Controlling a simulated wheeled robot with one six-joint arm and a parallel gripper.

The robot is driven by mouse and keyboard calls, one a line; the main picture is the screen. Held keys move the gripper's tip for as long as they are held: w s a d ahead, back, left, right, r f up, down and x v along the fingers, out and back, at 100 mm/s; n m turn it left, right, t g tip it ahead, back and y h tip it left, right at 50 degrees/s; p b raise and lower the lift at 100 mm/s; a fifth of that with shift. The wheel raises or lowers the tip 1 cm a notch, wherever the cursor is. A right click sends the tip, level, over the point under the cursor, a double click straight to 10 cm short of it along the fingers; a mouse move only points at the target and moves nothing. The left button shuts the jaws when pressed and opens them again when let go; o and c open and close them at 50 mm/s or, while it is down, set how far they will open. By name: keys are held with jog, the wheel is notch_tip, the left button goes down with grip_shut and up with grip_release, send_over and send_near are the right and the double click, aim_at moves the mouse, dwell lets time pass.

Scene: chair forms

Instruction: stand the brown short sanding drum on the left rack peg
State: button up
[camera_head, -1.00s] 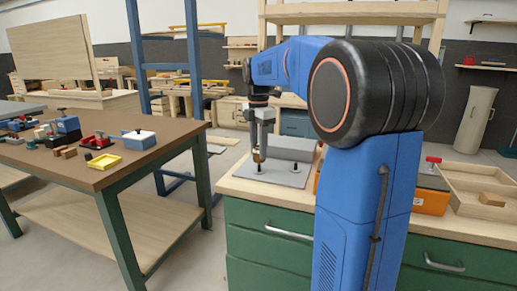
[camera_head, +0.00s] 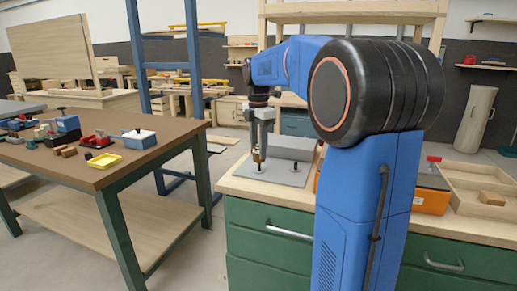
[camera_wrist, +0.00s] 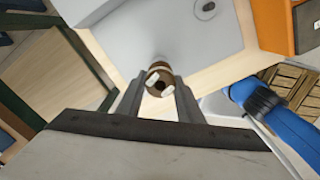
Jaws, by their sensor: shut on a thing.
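The brown short sanding drum (camera_head: 257,155) is held upright between the fingertips of my gripper (camera_head: 259,147). In the wrist view my gripper (camera_wrist: 160,88) is shut on the drum (camera_wrist: 159,68), and its end with a dark centre hole faces the camera. The grey rack plate (camera_head: 278,178) lies on the green cabinet's wooden top, with two short dark pegs. The drum is right over the left peg (camera_head: 258,169); whether it touches it I cannot tell. The right peg (camera_head: 295,169) is bare and also shows in the wrist view (camera_wrist: 205,8). The left peg is mostly hidden there by the drum.
An orange box (camera_head: 430,202) and a wooden divided tray (camera_head: 480,188) are to the right, past my arm. A brown table (camera_head: 110,160) with small tools stands at left, across a floor gap.

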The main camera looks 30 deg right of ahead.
jog(key=shift+f, duration=1.85)
dwell(0.6)
jog(key=o, duration=1.7)
jog(key=shift+r, duration=0.1)
jog(key=shift+r, duration=3.4)
